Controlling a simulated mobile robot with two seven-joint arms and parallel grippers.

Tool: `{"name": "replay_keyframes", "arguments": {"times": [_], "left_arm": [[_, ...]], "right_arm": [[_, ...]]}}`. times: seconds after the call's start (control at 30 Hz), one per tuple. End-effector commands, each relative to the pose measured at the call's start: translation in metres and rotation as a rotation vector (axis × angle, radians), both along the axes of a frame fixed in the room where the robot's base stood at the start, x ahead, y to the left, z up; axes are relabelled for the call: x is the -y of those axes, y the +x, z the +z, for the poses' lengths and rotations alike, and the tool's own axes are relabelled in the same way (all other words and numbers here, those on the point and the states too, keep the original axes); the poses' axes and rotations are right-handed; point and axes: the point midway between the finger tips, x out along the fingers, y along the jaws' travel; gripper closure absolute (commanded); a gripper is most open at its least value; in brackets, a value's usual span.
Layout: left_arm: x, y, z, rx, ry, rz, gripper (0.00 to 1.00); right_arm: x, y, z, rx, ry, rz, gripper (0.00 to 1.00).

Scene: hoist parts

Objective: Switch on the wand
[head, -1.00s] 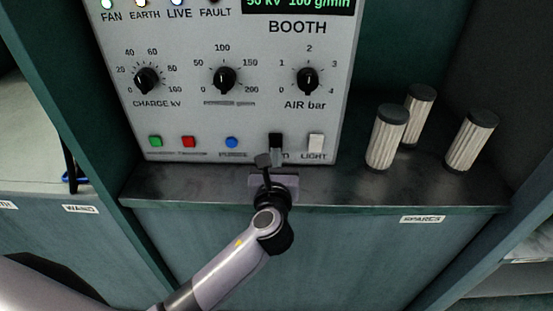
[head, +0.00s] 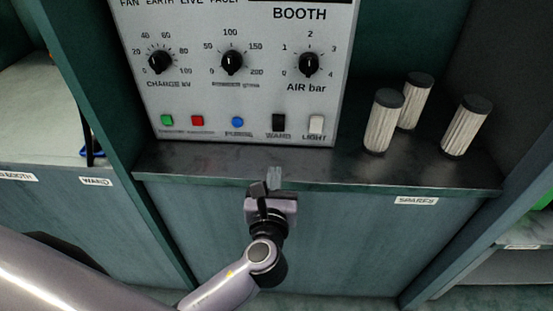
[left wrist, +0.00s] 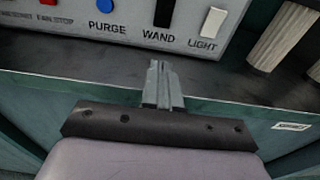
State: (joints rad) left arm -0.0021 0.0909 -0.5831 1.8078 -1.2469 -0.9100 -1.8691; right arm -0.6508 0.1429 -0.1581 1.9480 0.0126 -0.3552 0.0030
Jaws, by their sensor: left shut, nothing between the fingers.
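The grey booth panel (head: 190,100) stands on a dark shelf. Its black WAND rocker switch (head: 278,122) is in the bottom row, between the blue PURGE button (head: 237,122) and the white LIGHT switch (head: 316,124). The WAND switch also shows in the left wrist view (left wrist: 165,13), cut by the top edge. I cannot tell which way it is tipped. My left gripper (head: 273,177) is shut and empty, in front of the shelf edge and apart from the panel. In the left wrist view its fingertips (left wrist: 159,70) point towards the WAND label. My right gripper is not in view.
Several ribbed filter cylinders with dark caps, one here (head: 383,122), stand on the shelf (head: 215,163) right of the panel. Green and red buttons (head: 197,120) and black dials (head: 308,64) are on the panel. Side walls bound the bay.

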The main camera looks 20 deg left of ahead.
Motion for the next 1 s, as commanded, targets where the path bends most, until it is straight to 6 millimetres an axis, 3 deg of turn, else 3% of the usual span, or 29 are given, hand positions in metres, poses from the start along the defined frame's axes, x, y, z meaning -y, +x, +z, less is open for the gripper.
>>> {"name": "replay_keyframes", "arguments": {"times": [0.1,0.3,1.0], "left_arm": [[0.004,-0.015,-0.003,-0.001,0.001,0.000,1.00],[0.007,-0.024,-0.003,0.000,0.000,0.000,1.00],[0.007,-0.024,-0.003,0.000,0.000,0.000,1.00]], "right_arm": [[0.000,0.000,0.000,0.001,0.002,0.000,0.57],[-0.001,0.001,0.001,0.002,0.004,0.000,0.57],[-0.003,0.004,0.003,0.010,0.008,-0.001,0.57]]}}
